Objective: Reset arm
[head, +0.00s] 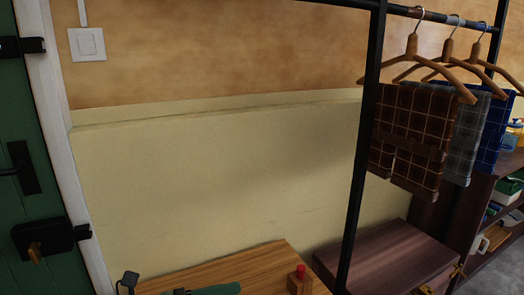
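The task names no object, only an arm. Neither of my grippers shows in the head view, and I cannot make out either arm. Whether they are open or shut is hidden from this view.
A wooden table top (245,270) at the bottom holds a green item (215,290) and a red-topped item (300,272). A black clothes rack (363,140) with hanging checked cloths (412,130) stands right, above a dark bench (385,255). A shelf (500,235) is beyond; a green door (25,200) is left.

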